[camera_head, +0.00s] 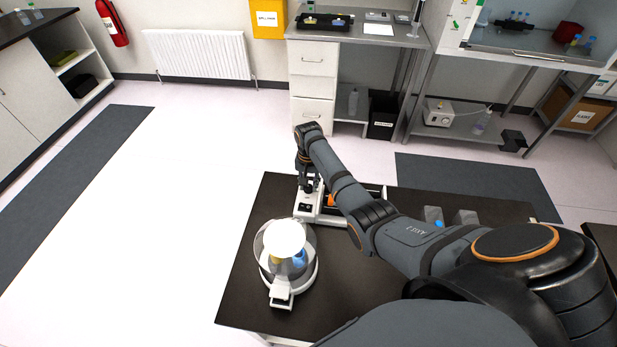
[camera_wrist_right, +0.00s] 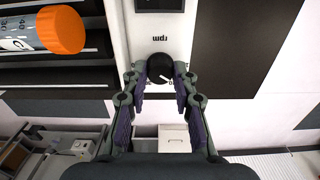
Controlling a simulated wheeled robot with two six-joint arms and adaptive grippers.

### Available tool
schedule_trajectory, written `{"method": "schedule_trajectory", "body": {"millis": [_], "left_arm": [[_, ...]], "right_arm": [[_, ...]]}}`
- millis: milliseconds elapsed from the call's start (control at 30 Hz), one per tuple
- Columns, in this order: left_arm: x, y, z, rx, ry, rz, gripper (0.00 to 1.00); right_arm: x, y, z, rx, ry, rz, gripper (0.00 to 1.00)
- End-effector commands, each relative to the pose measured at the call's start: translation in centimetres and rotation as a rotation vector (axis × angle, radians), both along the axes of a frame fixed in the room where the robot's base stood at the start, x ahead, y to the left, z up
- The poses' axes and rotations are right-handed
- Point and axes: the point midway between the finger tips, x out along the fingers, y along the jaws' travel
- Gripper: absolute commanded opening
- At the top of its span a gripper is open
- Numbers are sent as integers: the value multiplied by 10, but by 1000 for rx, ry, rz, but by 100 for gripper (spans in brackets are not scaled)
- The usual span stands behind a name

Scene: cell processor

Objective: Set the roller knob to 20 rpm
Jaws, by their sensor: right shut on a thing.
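The roller device (camera_head: 328,217) stands on the dark table, with its white control panel at the left end. In the right wrist view its black roller knob (camera_wrist_right: 160,67) sits on the white panel (camera_wrist_right: 143,32), below an upside-down "rpm" label and a dark display (camera_wrist_right: 160,5). A white pointer mark on the knob points toward the lower right of that view; its set value is not readable. My right gripper (camera_head: 308,186) is at the panel, shut on the knob, with a fingertip (camera_wrist_right: 160,76) on each side. My left gripper is not in view.
A tube with an orange cap (camera_wrist_right: 62,32) lies on the black rollers beside the panel. A round clear-lidded machine (camera_head: 287,270) stands on the table (camera_head: 250,300) close to the device. Small grey and blue items (camera_head: 434,215) stand beyond my right arm.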

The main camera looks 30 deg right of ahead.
Motion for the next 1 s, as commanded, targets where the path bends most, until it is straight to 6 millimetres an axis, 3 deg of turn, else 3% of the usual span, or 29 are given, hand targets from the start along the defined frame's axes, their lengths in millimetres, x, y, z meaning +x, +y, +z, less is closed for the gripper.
{"method": "schedule_trajectory", "body": {"millis": [100, 500, 1000], "left_arm": [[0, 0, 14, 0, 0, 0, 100], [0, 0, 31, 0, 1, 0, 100], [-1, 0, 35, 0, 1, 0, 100]], "right_arm": [[0, 0, 5, 0, 0, -100, 0], [1, 0, 2, 0, -1, -353, 0], [1, 0, 1, -1, -2, -435, 0]]}}
